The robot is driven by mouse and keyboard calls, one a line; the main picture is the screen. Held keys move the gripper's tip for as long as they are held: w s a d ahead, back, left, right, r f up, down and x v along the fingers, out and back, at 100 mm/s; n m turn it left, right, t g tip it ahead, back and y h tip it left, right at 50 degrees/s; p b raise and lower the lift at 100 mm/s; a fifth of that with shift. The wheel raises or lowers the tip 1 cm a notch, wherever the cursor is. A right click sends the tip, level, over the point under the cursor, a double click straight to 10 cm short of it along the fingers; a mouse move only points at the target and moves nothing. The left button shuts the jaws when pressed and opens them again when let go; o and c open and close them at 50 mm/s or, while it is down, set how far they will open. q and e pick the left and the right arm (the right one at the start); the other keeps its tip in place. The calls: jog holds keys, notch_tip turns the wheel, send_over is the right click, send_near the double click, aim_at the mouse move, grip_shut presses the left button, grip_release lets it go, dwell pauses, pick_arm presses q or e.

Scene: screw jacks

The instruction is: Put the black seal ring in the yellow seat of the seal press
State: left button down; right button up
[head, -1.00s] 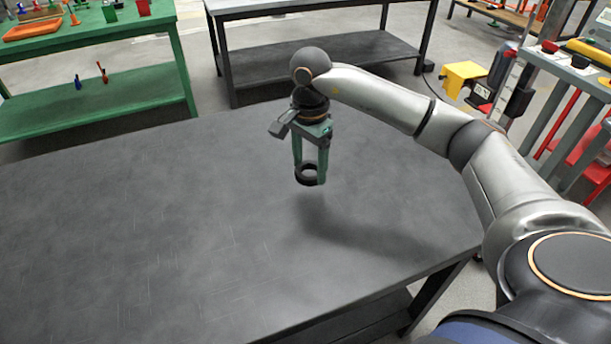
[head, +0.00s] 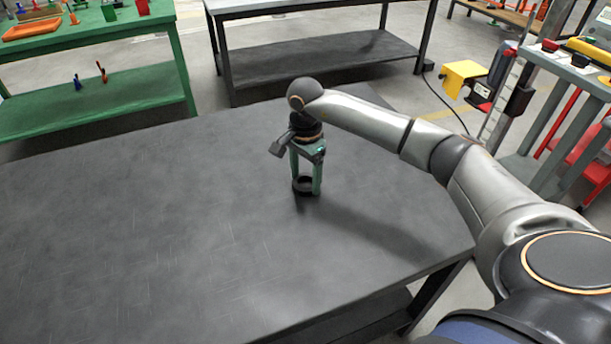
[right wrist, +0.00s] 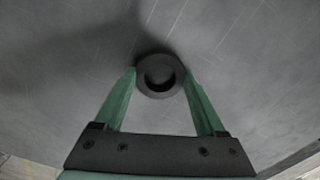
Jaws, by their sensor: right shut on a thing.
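My right gripper (head: 306,186) points down over the dark table, its two green fingers shut on the black seal ring (head: 304,192). In the right wrist view the ring (right wrist: 160,93) sits between the fingertips, its round opening facing the camera. The ring is low over the tabletop; I cannot tell whether it touches it. No yellow seat can be made out for certain. A yellow part (head: 463,77) shows on a device beyond the table's right side, but I cannot tell whether it belongs to the seal press. My left gripper is not in view.
The dark table (head: 130,220) is otherwise bare. A green bench (head: 110,110) with an orange tray (head: 32,29) stands at the back left, and a grey bench (head: 320,60) behind. At the right are a grey stand (head: 565,90) and red objects (head: 590,150).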

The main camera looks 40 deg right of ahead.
jog(key=o, duration=1.3)
